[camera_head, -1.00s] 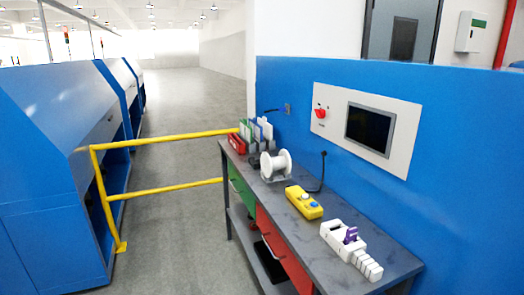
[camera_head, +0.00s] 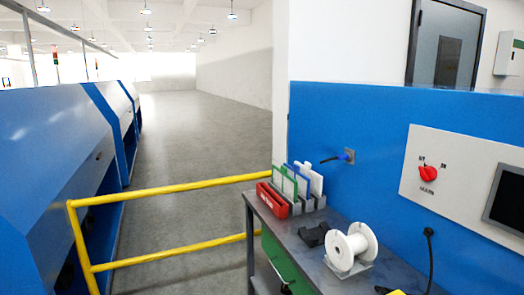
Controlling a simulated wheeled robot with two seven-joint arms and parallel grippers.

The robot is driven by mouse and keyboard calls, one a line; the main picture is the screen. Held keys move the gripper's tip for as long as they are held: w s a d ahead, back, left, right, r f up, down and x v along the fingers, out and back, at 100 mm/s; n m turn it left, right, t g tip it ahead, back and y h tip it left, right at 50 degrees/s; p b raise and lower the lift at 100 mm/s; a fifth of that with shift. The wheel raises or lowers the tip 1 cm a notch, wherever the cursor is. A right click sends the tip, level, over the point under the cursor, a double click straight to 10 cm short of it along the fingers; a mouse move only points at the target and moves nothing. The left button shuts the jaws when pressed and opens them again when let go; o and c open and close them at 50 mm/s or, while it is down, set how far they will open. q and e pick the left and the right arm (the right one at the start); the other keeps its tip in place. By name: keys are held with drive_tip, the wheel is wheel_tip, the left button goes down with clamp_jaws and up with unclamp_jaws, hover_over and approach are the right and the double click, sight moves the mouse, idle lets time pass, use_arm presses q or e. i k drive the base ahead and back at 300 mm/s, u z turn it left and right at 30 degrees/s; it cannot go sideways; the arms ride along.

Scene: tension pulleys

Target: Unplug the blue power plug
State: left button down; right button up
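The grey workbench (camera_head: 308,262) holds a red bin (camera_head: 272,200), green, blue and white upright frames, a black item and a white spool (camera_head: 351,246). A yellow rail (camera_head: 165,191) stands left of it. A black plug and cable (camera_head: 429,233) hang below the control panel (camera_head: 455,180). Open floor lies beyond.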

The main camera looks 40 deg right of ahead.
sight(345, 156)
drive_tip(key=i, duration=2.05)
drive_tip(key=z, duration=1.4)
drive_tip(key=i, duration=1.05)
drive_tip(key=z, duration=1.1)
